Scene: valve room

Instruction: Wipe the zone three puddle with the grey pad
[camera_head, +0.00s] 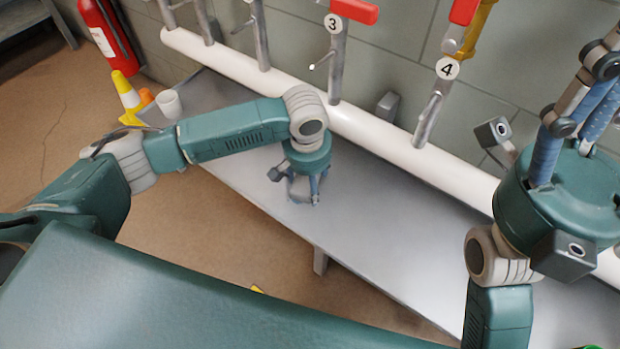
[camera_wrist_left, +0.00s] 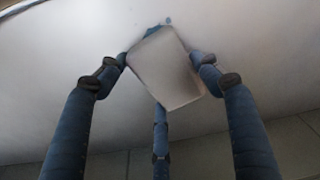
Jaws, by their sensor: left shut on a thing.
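My left gripper (camera_head: 304,195) points down at the grey bench top, below the pipe marked 3. In the left wrist view its blue fingers (camera_wrist_left: 163,72) are shut around the grey pad (camera_wrist_left: 168,75), a pale rounded block. The pad is at or just above the bench surface; I cannot tell whether it touches.
A white cup (camera_head: 169,103) stands at the left end, near a yellow cone (camera_head: 127,95).

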